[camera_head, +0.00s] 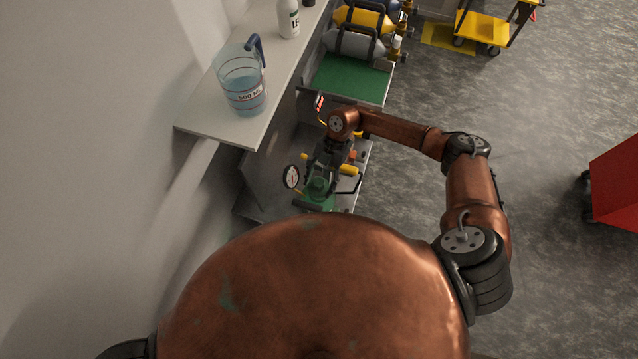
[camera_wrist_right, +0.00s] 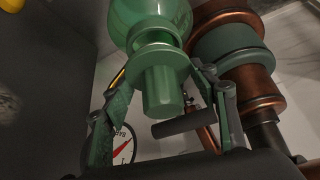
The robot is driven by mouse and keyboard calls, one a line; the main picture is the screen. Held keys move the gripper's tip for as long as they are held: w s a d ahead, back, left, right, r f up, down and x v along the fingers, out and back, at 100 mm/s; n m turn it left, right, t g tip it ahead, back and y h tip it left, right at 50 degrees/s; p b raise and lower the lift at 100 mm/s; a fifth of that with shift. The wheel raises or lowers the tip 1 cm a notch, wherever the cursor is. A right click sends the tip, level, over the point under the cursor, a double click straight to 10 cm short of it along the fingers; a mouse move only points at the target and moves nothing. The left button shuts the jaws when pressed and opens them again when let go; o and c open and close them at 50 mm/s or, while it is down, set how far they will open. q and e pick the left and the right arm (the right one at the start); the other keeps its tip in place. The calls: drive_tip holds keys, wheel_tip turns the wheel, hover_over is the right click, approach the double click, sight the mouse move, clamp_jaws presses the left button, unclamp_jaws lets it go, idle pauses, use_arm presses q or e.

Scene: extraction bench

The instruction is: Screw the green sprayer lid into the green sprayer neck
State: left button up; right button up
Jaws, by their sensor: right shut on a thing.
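The green sprayer (camera_head: 318,188) stands on the low shelf at the end of my right arm; its rounded green body (camera_wrist_right: 150,12) is at the top of the right wrist view. My right gripper (camera_head: 330,163) is over it, pointing down. In the right wrist view the fingers of that gripper (camera_wrist_right: 160,78) are shut on the green sprayer lid (camera_wrist_right: 163,92), one on each side. The lid is in line with the green sprayer neck (camera_wrist_right: 155,36) and very close to it. I cannot tell whether its thread is engaged. My left gripper is out of view.
A pressure gauge (camera_head: 291,177) is beside the sprayer; it also shows in the right wrist view (camera_wrist_right: 124,146). The upper shelf with a jug of blue liquid (camera_head: 245,95) is at the left. A green shelf (camera_head: 345,80) lies beyond. The grey floor (camera_head: 545,115) at right is mostly clear.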

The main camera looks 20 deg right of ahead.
drive_tip(key=shift+p, duration=0.45)
idle(1.0)
drive_tip(key=shift+f+b, duration=0.75)
drive_tip(key=shift+f, duration=0.6)
drive_tip(key=m+t+p, duration=0.1)
drive_tip(key=m+p, duration=0.2)
drive_tip(key=p, duration=0.2)
drive_tip(key=m+t+y+p, duration=0.1)
drive_tip(key=m+t+p, duration=0.1)
drive_tip(key=p, duration=0.3)
drive_tip(key=m+t+p, duration=0.1)
drive_tip(key=m+p, duration=0.2)
drive_tip(key=p, duration=0.3)
drive_tip(key=shift+r+m, duration=0.3)
drive_tip(key=shift+m, duration=0.1)
drive_tip(key=shift+t, duration=0.3)
drive_tip(key=shift+w+f, duration=0.1)
drive_tip(key=shift+f, duration=0.15)
drive_tip(key=o, duration=1.4)
